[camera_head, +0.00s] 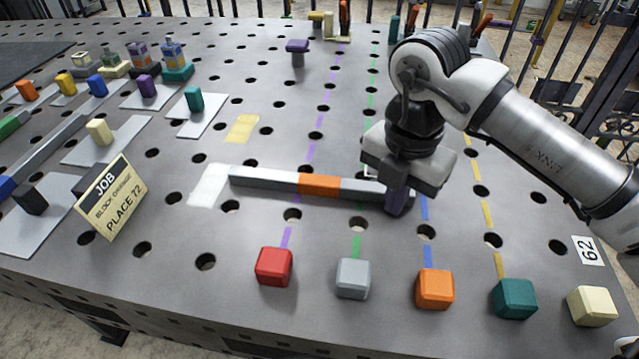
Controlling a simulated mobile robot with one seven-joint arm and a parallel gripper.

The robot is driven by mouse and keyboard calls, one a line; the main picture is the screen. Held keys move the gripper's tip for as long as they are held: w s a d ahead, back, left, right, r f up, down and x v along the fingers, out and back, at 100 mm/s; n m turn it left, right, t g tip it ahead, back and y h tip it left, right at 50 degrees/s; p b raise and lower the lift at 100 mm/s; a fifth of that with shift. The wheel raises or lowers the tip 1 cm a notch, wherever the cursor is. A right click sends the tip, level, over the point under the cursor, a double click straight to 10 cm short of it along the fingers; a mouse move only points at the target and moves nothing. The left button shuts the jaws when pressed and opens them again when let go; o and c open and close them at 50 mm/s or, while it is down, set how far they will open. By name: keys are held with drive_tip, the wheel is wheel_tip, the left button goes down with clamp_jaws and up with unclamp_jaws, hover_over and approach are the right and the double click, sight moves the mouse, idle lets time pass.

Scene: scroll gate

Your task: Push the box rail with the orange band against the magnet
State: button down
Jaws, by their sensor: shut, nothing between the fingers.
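The box rail (265,178) is a long grey bar with an orange band (320,185) around its middle. It lies crosswise on the perforated table. Its left end lies at the edge of a white patch (209,185). My gripper (396,206) is shut and points down at the rail's right end. Its dark purplish fingers hide that end, and I cannot tell whether they touch it. I cannot tell which thing is the magnet.
Red (274,266), grey (353,278), orange (435,288), teal (514,298) and cream (592,306) blocks line the front edge. A JOB sign (110,197) stands left. A purple object (297,52) stands behind. The table between is mostly clear.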

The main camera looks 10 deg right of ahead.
drive_tip(key=shift+w+d+b, duration=0.15)
drive_tip(key=shift+w+d, duration=0.05)
drive_tip(key=shift+w, duration=0.55)
drive_tip(key=shift+w+d+b, duration=0.1)
drive_tip(key=shift+w+d, duration=0.1)
drive_tip(key=shift+w, duration=0.6)
drive_tip(key=shift+w+d+b, duration=0.15)
drive_tip(key=shift+w+d, duration=0.05)
drive_tip(key=shift+w, duration=0.55)
drive_tip(key=shift+s, duration=0.1)
drive_tip(key=shift+s+a+b, duration=0.15)
drive_tip(key=shift+s, duration=0.4)
drive_tip(key=shift+s+a+b, duration=0.15)
drive_tip(key=shift+s, duration=0.4)
drive_tip(key=shift+r+p, duration=2.4)
drive_tip(key=shift+r, duration=1.65)
drive_tip(key=shift+f, duration=0.1)
